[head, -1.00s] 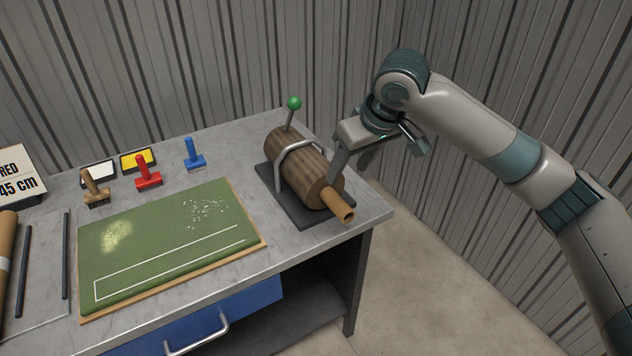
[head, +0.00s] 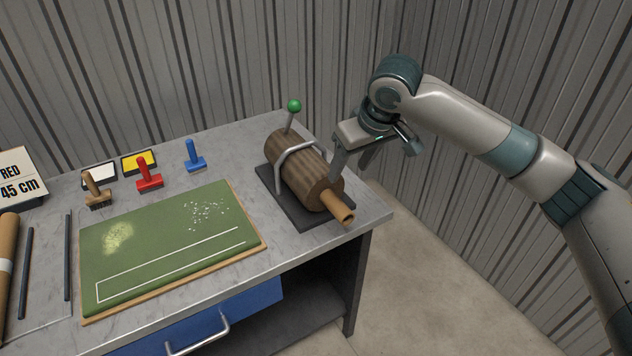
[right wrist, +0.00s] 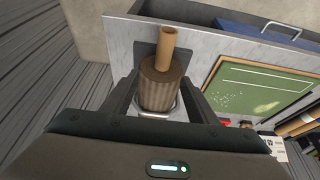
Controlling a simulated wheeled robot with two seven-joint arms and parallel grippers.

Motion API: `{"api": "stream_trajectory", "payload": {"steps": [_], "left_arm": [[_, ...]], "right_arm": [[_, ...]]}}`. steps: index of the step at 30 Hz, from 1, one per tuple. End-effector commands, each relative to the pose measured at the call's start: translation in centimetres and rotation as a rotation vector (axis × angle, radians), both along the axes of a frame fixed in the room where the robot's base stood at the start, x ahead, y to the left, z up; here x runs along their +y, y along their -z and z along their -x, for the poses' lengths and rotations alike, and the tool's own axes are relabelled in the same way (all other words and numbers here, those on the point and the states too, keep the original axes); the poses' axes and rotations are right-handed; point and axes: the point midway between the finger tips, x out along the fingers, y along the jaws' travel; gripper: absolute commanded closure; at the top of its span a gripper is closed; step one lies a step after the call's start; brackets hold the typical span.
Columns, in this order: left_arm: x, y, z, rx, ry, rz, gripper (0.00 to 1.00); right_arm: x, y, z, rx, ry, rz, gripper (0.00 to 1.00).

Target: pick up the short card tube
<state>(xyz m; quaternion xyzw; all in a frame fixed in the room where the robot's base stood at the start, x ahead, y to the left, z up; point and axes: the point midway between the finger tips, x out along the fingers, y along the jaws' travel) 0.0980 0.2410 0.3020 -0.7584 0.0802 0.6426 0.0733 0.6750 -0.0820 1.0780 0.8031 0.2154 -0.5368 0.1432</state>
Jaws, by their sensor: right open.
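The short card tube (head: 341,208) is a brown hollow tube. It sticks out of the near end of a brown ribbed roll (head: 302,170), which lies under a metal hoop on a dark base plate. The rest of the tube is hidden in the roll. In the right wrist view the tube (right wrist: 167,46) points up and away from me. My right gripper (head: 348,168) is open and empty, just right of the roll in the head view. In the right wrist view its fingers (right wrist: 162,85) appear on either side of the roll. My left gripper is not in view.
A green board (head: 170,265) with white lines lies left of the roll. A lever with a green knob (head: 294,106) rises behind the roll. The table's right edge is close to the tube.

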Motion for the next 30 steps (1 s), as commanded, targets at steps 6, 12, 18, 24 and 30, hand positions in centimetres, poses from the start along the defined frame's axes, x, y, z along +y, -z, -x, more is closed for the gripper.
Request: {"api": "stream_trajectory", "payload": {"steps": [6,12,18,24,30], "left_arm": [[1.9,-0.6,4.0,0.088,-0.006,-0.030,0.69],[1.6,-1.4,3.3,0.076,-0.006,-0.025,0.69],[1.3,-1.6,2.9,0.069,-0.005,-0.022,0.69],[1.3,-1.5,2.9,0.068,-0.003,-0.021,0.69],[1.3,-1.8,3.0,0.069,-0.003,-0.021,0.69]], "right_arm": [[0.8,3.6,-1.2,0.004,0.001,0.002,0.47],[1.4,6.4,-2.3,0.003,0.000,0.001,0.47],[1.6,7.6,-2.7,0.000,0.000,0.001,0.47],[1.6,7.6,-2.7,-0.001,-0.001,0.001,0.47],[1.7,7.9,-2.7,0.001,-0.001,0.002,0.47]]}}
